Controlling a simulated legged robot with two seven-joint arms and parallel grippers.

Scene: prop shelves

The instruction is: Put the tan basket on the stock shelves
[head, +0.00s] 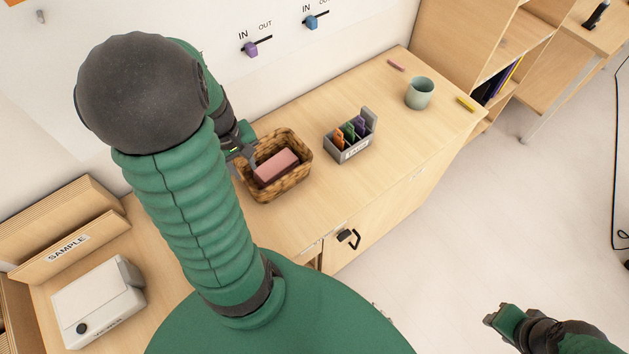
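The tan woven basket (301,170) stands upright on the wooden counter, in the middle of the head view, with a pink block (277,167) inside. My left gripper (243,154) is at the basket's left rim, partly hidden by my own arm. I cannot tell whether its fingers are closed on the rim. My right gripper (503,322) is at the lower right, over the floor and away from the counter. Its finger opening is not clear. A wooden shelf unit (497,47) stands at the upper right; I see no label naming it as the stock shelves.
A grey box of coloured cards (357,150), a green cup (419,93) and pink and yellow sticks stand right of the basket. A white device (98,300) and a SAMPLE rack (66,246) are at the left. Open floor lies right of the counter.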

